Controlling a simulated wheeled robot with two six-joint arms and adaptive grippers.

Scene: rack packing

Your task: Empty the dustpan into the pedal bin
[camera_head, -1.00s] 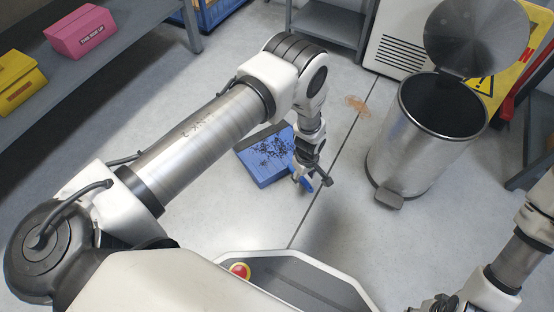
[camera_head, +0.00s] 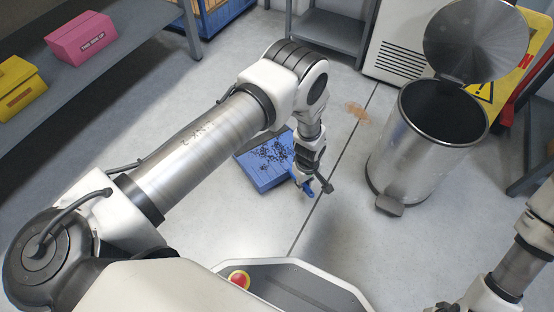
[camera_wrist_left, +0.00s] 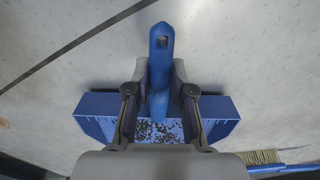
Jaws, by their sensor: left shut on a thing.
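The blue dustpan (camera_head: 262,177) holds dark crumbs and appears low over the floor or on it in the head view; I cannot tell which. My left gripper (camera_head: 314,186) is shut on its handle. In the left wrist view the dustpan handle (camera_wrist_left: 161,55) runs up between the two fingers of the left gripper (camera_wrist_left: 158,100), with the crumb-filled pan below. The steel pedal bin (camera_head: 405,160) stands to the right with its lid (camera_head: 475,40) open. My right arm shows at the right edge, but its fingers are not clearly visible.
A brown spill (camera_head: 358,112) lies on the floor left of the bin. A grey shelf with a pink box (camera_head: 82,40) and a yellow box (camera_head: 20,87) is at the left. A brush (camera_wrist_left: 265,158) shows at lower right in the left wrist view. Floor between dustpan and bin is clear.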

